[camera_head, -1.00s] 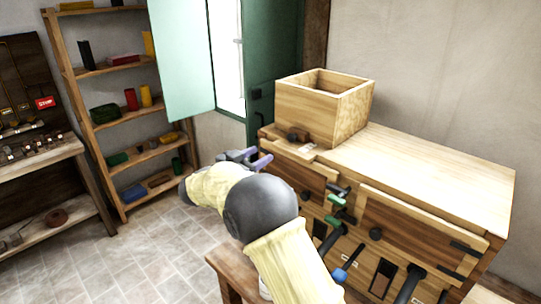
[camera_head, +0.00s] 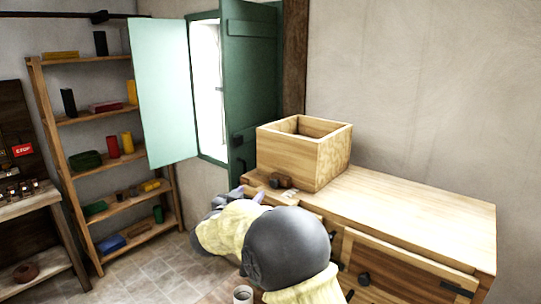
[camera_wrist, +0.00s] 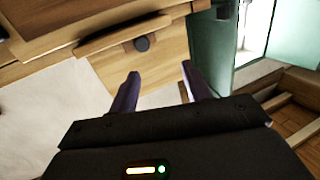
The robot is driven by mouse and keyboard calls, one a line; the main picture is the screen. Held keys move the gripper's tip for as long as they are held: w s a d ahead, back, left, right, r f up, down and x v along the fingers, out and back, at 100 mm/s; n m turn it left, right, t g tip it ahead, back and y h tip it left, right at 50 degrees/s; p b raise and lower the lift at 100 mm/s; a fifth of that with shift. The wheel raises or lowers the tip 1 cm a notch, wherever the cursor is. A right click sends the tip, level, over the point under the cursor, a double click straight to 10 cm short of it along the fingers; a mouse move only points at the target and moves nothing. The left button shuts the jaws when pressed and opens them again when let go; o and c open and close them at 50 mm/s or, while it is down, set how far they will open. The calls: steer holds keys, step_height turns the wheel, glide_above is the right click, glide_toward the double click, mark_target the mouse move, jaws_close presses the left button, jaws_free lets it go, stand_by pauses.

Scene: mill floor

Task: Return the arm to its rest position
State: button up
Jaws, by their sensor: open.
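My gripper shows in the wrist view (camera_wrist: 160,90) with its two purple fingers apart and nothing between them. In the head view my gripper (camera_head: 250,194) is mostly hidden behind my own arm, near the front left corner of the wooden cabinet (camera_head: 420,215). In the wrist view the cabinet front (camera_wrist: 150,62) with a dark round knob (camera_wrist: 142,44) lies beyond the fingers. I cannot tell the exact gap between the fingers and the cabinet.
A wooden box (camera_head: 300,160) stands on the cabinet top. Behind are a green shutter (camera_head: 250,85) and a pale open pane (camera_head: 168,90). A shelf (camera_head: 105,165) with coloured items stands left. A small cup (camera_head: 243,295) is below my arm. Tiled floor (camera_head: 150,275) is clear at left.

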steer(key=s+d+f+n+g+y, duration=0.6)
steer(key=s+d+f, duration=0.25)
steer(key=d, duration=0.35)
steer(key=s+d+f+g, duration=0.2)
steer(key=s+d+f, duration=0.1)
steer(key=s, duration=0.5)
steer(key=s+d+f+m+g, duration=0.1)
steer(key=s+d+f+g, duration=0.2)
steer(key=s, duration=0.5)
steer(key=s+d+f+g, duration=0.3)
steer(key=s+d, duration=0.2)
steer(key=s, duration=0.3)
steer(key=shift+s+d+m, duration=0.15)
steer(key=shift+s+m, duration=0.15)
